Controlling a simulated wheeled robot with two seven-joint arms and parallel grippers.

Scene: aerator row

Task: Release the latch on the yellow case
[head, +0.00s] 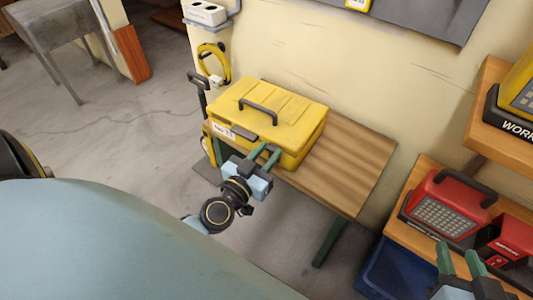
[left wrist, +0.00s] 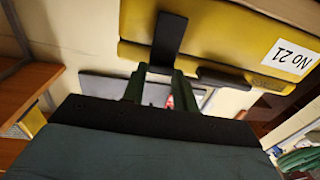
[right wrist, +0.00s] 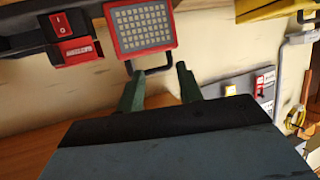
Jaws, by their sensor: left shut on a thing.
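The yellow case (head: 285,105) sits closed on a wooden bench, with a black handle on its lid and a "No 21" label on its front. My left gripper (head: 265,151) is at the case's front edge. In the left wrist view a dark flat latch (left wrist: 170,38) runs along the case's yellow side (left wrist: 225,35) and its end lies between my left fingertips (left wrist: 160,72), which are shut on it. I cannot tell whether the latch is lifted. A second dark piece (left wrist: 222,78) sits beside it. My right gripper (head: 460,262) is open and empty.
The bench (head: 345,165) is bare right of the case. A red device (head: 447,205) stands on a lower wooden shelf near my right gripper, with a blue bin (head: 390,270) below. A yellow hose (head: 213,62) and a socket box (head: 206,14) are on the wall.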

